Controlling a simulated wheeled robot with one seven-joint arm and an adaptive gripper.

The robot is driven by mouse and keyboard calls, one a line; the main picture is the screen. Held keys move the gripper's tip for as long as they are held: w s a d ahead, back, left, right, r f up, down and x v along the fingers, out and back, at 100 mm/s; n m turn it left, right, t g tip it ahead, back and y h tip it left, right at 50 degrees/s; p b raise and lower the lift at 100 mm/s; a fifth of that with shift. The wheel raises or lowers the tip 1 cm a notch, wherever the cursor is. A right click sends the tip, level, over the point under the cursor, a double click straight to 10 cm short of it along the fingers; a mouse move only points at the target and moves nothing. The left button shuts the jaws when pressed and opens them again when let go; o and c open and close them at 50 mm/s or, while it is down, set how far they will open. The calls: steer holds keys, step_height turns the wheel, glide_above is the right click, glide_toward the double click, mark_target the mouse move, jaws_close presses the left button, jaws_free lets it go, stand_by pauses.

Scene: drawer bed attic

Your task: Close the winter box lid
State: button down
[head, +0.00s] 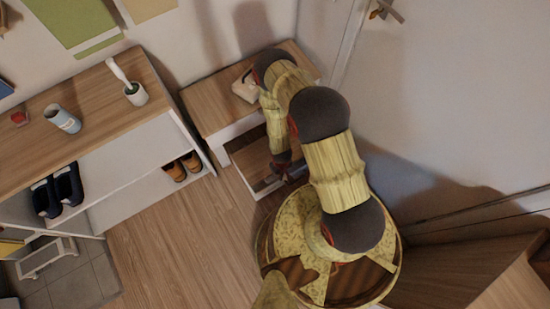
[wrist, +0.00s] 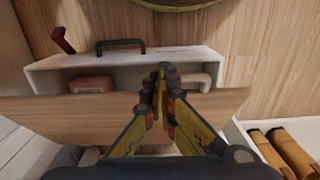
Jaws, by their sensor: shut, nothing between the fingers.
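I cannot make out with certainty which part is the winter box lid. A white-walled open drawer or box (wrist: 215,57) with a black handle (wrist: 120,44) shows in the wrist view. A reddish item (wrist: 91,85) and a pale item (wrist: 195,80) lie inside it. A wooden board (wrist: 60,115) crosses in front and hides part of it. My gripper (wrist: 162,72) is shut and empty, its fingertips over the board's edge and the opening; contact cannot be told. In the head view my gripper (head: 287,168) is by the low opening under the wooden cabinet top (head: 215,103), partly hidden by my arm.
A white tissue box (head: 245,87) stands on the cabinet. The shelf unit (head: 95,115) at left holds a cup (head: 64,120) and a brush holder (head: 135,94). Brown shoes (head: 182,166) stand low beside the cabinet. A door (head: 440,100) is at right. Floor (head: 165,235) is free at lower left.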

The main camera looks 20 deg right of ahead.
steer(key=s+f+b, duration=0.2)
steer(key=f+b, duration=0.1)
steer(key=f, duration=0.3)
steer(key=s+f+t+b, duration=0.1)
steer(key=f+b, duration=0.2)
steer(key=f, duration=0.3)
steer(key=shift+s+d+f, duration=0.15)
steer(key=shift+s+d, duration=0.2)
steer(key=shift+d, duration=0.05)
